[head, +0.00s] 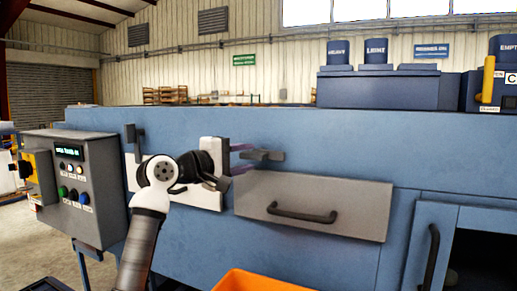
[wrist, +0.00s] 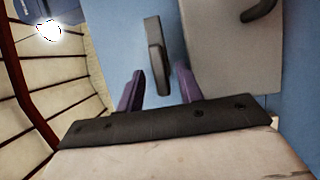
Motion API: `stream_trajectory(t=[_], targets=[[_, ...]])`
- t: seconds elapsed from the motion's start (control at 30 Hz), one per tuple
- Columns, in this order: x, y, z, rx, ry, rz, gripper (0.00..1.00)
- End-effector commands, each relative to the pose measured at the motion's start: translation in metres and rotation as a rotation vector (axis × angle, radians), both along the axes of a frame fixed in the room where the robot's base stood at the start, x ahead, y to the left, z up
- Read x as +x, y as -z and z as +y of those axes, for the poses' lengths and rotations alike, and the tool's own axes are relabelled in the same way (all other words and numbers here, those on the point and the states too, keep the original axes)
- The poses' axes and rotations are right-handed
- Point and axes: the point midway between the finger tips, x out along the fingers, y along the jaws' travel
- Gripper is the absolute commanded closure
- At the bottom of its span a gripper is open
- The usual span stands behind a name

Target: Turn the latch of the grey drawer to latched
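The grey drawer (head: 350,208) is closed in the blue machine front, with a dark bar handle (head: 302,213); part of it shows at right in the wrist view (wrist: 228,60). Its latch (head: 263,155) is a dark grey bar just above the drawer, lying roughly level in the head view. In the wrist view the latch (wrist: 154,50) stands upright in the picture, ahead of my gripper. My gripper (wrist: 160,72) is open, with purple fingers on either side of the latch's near end in the picture. I see a gap to each finger; the depth is unclear.
A control box (head: 78,182) with buttons stands at left. An orange bin (head: 262,281) is below the drawer. A cabinet with a dark handle (head: 430,256) is at lower right. The machine front (head: 330,150) right of the latch is bare.

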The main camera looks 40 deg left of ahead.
Motion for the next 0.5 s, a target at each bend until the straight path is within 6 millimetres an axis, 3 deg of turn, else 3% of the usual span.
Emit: stream_trajectory(t=[0.2, 0.5], targets=[[0.035, -0.002, -0.006, -0.003, 0.002, -0.001, 0.64], [0.048, 0.001, -0.007, -0.002, 0.0, -0.001, 0.64]])
